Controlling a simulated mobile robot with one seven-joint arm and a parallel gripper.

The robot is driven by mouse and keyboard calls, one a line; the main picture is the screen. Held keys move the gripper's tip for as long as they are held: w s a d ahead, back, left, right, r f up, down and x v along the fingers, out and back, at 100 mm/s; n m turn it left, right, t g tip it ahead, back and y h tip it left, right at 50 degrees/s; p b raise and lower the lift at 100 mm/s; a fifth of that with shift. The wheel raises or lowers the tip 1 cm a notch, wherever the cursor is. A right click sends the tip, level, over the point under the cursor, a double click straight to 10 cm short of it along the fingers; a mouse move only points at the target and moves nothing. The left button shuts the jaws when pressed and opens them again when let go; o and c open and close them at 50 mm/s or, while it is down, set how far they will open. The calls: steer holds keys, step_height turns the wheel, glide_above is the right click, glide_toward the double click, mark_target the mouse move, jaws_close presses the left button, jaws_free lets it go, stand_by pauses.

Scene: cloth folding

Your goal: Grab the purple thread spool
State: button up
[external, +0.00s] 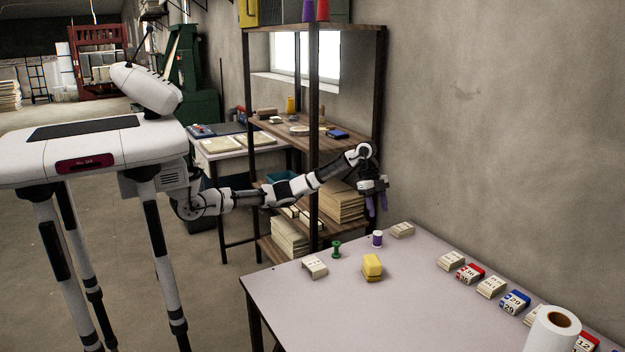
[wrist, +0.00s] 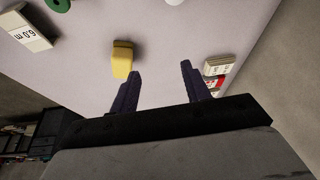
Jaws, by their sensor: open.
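The purple thread spool (external: 377,239) stands upright near the far edge of the table, with a white top and purple thread around its middle. My gripper (external: 376,207) is above the table's far edge, over the spool and apart from it. Its two purple fingers are spread and empty in the wrist view (wrist: 158,78).
On the table (external: 330,300), a green spool (external: 336,249) is left of the purple one, and a yellow block (external: 372,267) is nearer the camera. Card stacks (external: 314,266) and a paper roll (external: 551,330) also stand there. A shelf (external: 315,140) is behind the arm; a wall is at right.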

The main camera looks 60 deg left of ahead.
steer(key=w+a+n+y+p, duration=0.2)
steer(key=w+a+n+p, duration=0.1)
steer(key=w, duration=0.1)
steer(key=p, duration=0.2)
glide_above(378, 232)
steer(key=shift+n+y, duration=0.3)
steer(key=shift+y, duration=0.1)
steer(key=f, duration=0.9)
steer(key=shift+w+d, duration=0.1)
steer(key=shift+d, duration=0.2)
steer(key=shift+a+f+p, duration=0.2)
steer(key=shift+f+p, duration=0.35)
steer(key=shift+f, duration=2.1)
steer(key=c, duration=0.7)
steer(key=shift+r, duration=0.1)
steer(key=shift+c, duration=0.2)
